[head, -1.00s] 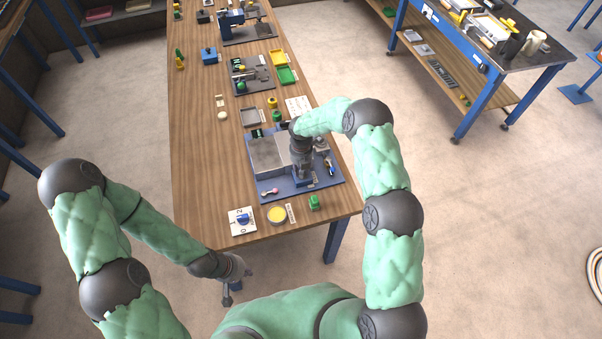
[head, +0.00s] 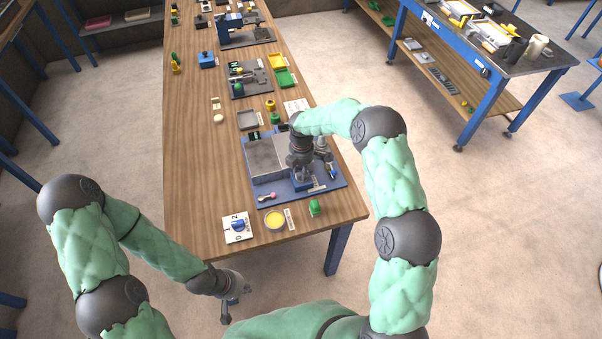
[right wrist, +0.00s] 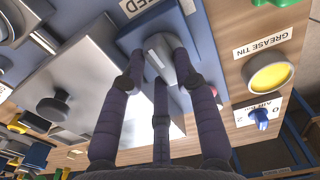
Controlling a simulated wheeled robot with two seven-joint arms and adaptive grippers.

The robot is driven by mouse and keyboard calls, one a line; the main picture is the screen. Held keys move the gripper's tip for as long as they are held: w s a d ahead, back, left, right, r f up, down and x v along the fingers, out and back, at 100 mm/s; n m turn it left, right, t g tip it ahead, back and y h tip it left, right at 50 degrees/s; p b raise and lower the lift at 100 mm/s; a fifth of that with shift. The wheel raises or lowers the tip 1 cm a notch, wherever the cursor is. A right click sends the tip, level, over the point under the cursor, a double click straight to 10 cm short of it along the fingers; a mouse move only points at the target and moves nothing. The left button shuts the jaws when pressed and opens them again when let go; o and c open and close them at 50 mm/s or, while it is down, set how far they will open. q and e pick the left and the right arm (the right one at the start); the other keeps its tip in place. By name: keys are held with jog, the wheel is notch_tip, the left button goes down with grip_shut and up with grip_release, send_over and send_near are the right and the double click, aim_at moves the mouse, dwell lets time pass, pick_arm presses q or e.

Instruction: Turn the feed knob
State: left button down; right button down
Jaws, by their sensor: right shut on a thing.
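The feed knob (right wrist: 163,48) is a grey rounded piece on a blue block in the right wrist view, beside a label ending in "ED" (right wrist: 136,6). My right gripper (right wrist: 160,82) is shut on it, its dark fingers around its sides. In the head view my right gripper (head: 302,172) points down at the right part of the blue machine base (head: 330,196) and hides the knob. My left gripper (head: 236,299) is empty below the table's front edge, its fingers apart.
A grey metal box (head: 267,158) stands left of my right gripper. A yellow grease tin (head: 275,220), a blue switch (head: 238,226) on a white plate and a green piece (head: 315,208) stand near the front edge of the wooden table (head: 195,190).

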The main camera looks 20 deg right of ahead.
jog(key=m+b, duration=0.2)
jog(key=m, duration=0.2)
jog(key=shift+w+d+m, duration=0.1)
jog(key=shift+m, duration=0.2)
jog(key=m+b, duration=0.2)
jog(key=m, duration=0.3)
jog(key=shift+d, duration=0.1)
jog(key=m+b, duration=0.1)
jog(key=m, duration=0.2)
jog(key=m+b, duration=0.1)
jog(key=m, duration=0.1)
jog(key=shift+s+d+m, duration=0.1)
jog(key=shift+s+m, duration=0.1)
jog(key=shift+m, duration=0.2)
jog(key=m+b, duration=0.1)
jog(key=m, duration=0.4)
jog(key=shift+s, duration=0.15)
jog(key=shift+r+m, duration=0.1)
jog(key=shift+m, duration=0.2)
jog(key=c, duration=0.9)
grip_release()
jog(key=shift+c, duration=0.2)
